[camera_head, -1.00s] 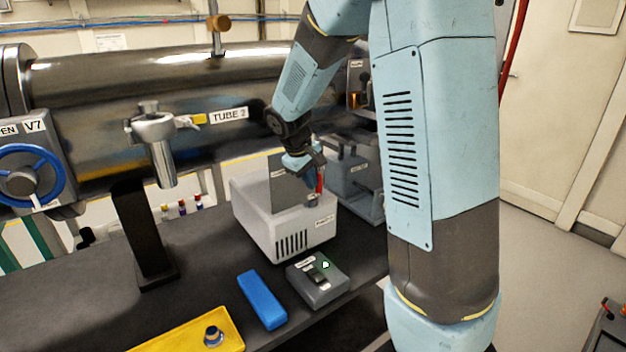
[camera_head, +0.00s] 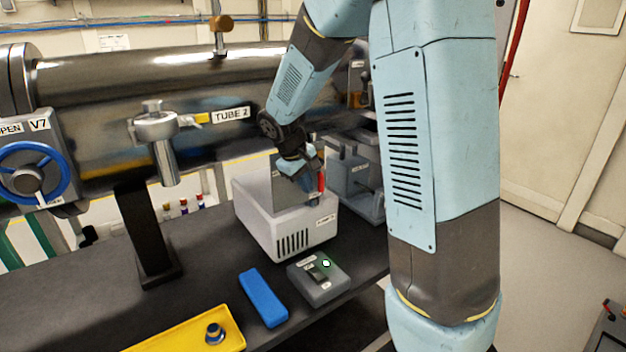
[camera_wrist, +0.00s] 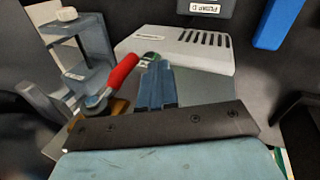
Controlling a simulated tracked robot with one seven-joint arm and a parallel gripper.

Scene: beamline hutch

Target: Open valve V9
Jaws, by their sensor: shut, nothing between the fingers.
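No label reading V9 can be read in either view. A red lever handle (camera_head: 322,181) stands beside my gripper (camera_head: 313,202), at the rear right of the pale grey box. The wrist view shows the red handle (camera_wrist: 121,74) slanting up to the right from a round metal fitting, just left of my gripper (camera_wrist: 152,62). My gripper's fingers are together and empty, close to the handle's upper end. I cannot tell whether they touch it. A blue handwheel (camera_head: 30,174) at the far left carries a V7 label.
The pale grey box (camera_head: 285,228) stands under my gripper. A grey switch box (camera_head: 319,279), a blue block (camera_head: 263,297) and a yellow tray (camera_head: 185,332) lie in front. The steel tube (camera_head: 95,85) runs behind. A clamp-like grey stand (camera_wrist: 75,45) is beside the handle.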

